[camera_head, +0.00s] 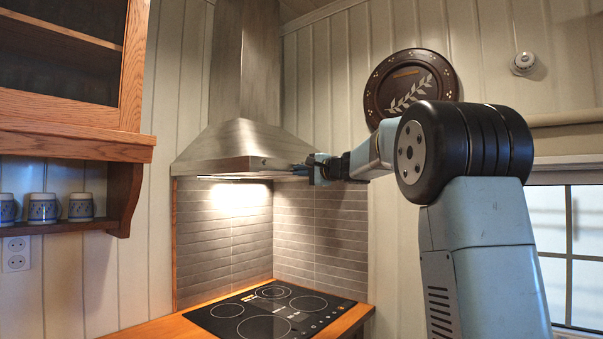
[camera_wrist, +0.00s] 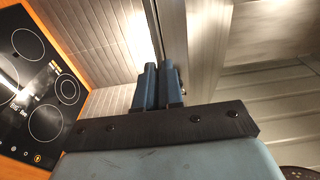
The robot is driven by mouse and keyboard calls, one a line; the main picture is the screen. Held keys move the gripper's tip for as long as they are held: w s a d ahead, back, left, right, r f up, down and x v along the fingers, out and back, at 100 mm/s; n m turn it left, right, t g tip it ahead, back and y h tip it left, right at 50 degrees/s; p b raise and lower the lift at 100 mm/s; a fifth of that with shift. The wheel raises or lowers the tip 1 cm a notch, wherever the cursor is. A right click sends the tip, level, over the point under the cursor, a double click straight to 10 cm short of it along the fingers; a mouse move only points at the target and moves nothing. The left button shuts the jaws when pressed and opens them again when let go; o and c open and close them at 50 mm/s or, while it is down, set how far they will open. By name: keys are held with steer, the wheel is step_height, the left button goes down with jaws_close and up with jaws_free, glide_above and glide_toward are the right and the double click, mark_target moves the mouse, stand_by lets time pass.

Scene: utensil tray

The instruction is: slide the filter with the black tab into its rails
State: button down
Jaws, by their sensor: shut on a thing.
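The steel range hood (camera_head: 240,145) hangs above the cooktop in the head view. My gripper (camera_head: 311,169) is at the hood's lower right edge. In the wrist view my gripper's two blue fingers (camera_wrist: 159,72) are close together, shut on the filter (camera_wrist: 172,30).
A black cooktop (camera_head: 270,310) lies in the wooden counter below. Grey wall tiles (camera_head: 222,230) stand behind it. A wooden shelf with several mugs (camera_head: 80,207) is at the left, and a dark round plate (camera_head: 410,85) hangs above my arm. The space between hood and cooktop is clear.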

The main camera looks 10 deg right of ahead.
steer(key=shift+w+a, duration=0.15)
steer(key=shift+x, duration=2)
steer(key=shift+a, duration=0.15)
steer(key=c, duration=1.2)
jaws_free()
glide_toward(291, 171)
steer(key=v, duration=0.3)
steer(key=shift+s, duration=0.3)
